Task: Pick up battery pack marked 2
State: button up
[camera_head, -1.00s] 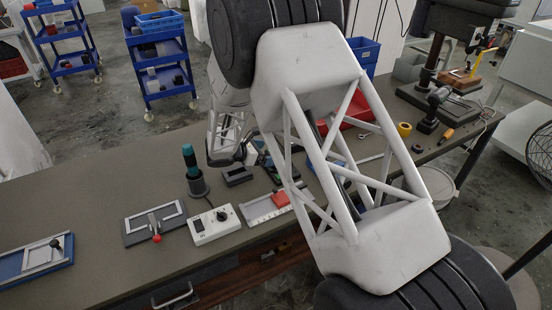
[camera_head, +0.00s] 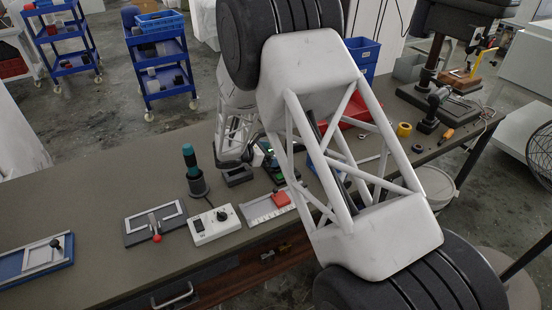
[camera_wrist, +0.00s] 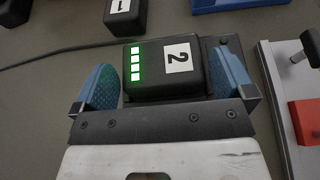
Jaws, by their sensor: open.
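The battery pack marked 2 (camera_wrist: 165,68) is a black block with a white label and a column of lit green bars. In the wrist view it lies between the two blue fingertips of my gripper (camera_wrist: 164,84). My gripper is open, with one finger on each side of the pack. A narrow gap shows on the left side; on the right I cannot tell whether the finger touches. In the head view my arm hides much of this spot. Another black pack, marked 1 (camera_wrist: 123,14), lies farther up in the wrist view.
A fixture with a red block (camera_wrist: 306,121) stands close on the right in the wrist view. A blue object (camera_wrist: 232,4) is at the top edge. A thin dark cable (camera_wrist: 62,53) crosses the bench. In the head view a white control box (camera_head: 214,225) stands nearby.

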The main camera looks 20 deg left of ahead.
jog(key=shift+x, duration=0.85)
jog(key=c, duration=0.9)
jog(key=shift+r, duration=5)
